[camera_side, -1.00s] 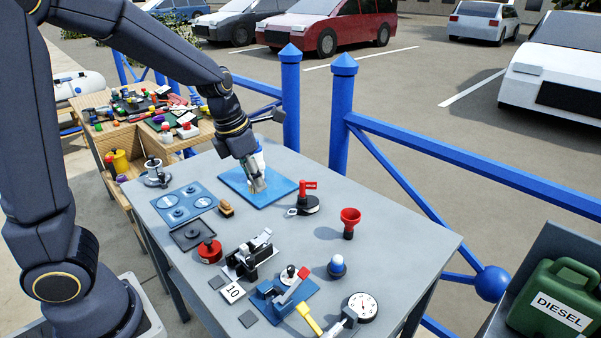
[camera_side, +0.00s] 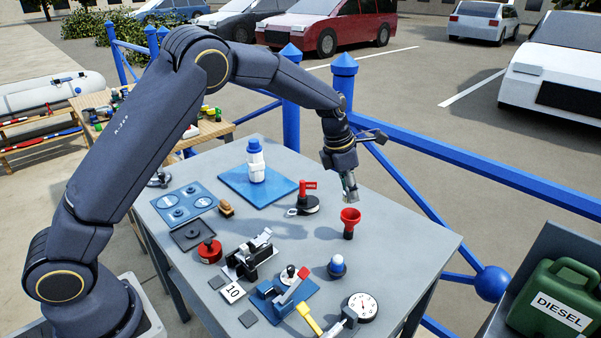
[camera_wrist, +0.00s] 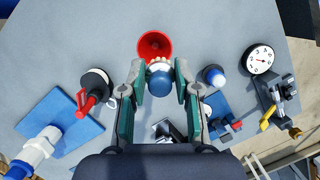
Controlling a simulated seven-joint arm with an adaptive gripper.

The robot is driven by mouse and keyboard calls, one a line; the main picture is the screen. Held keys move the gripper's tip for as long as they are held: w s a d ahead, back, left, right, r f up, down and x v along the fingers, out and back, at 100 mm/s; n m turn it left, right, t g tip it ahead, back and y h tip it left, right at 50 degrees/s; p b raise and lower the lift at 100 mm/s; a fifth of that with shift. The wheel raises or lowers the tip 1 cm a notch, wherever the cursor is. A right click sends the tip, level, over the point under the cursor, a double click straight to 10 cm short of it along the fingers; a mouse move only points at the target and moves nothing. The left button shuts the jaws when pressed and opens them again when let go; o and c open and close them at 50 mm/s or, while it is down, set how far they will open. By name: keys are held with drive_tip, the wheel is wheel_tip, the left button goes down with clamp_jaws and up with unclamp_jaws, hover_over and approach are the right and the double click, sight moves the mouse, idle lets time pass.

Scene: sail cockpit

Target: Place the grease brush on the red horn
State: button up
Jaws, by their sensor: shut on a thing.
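My gripper (camera_side: 349,194) is above the red horn (camera_side: 349,215), a flared cup on a short dark stem at the table's right side. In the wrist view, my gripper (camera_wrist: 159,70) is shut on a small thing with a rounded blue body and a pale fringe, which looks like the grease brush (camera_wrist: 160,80). The red horn (camera_wrist: 154,44) shows just beyond the brush, its near edge partly hidden by it. In the side view the fingers hide most of the brush, and I cannot tell whether it touches the horn.
A white bottle with a blue cap (camera_side: 255,162) stands on a blue mat (camera_side: 232,180). A black disc with a red flag (camera_side: 305,205) is left of the horn. A blue dome (camera_side: 337,265) and a dial (camera_side: 363,307) are nearer. A blue railing (camera_side: 450,160) runs behind.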

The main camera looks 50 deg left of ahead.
sight(351, 214)
drive_tip(key=shift+w+f, duration=0.75)
drive_tip(key=shift+f, duration=1.75)
drive_tip(key=shift+f, duration=0.15)
drive_tip(key=o, duration=1)
drive_tip(key=shift+o, duration=0.2)
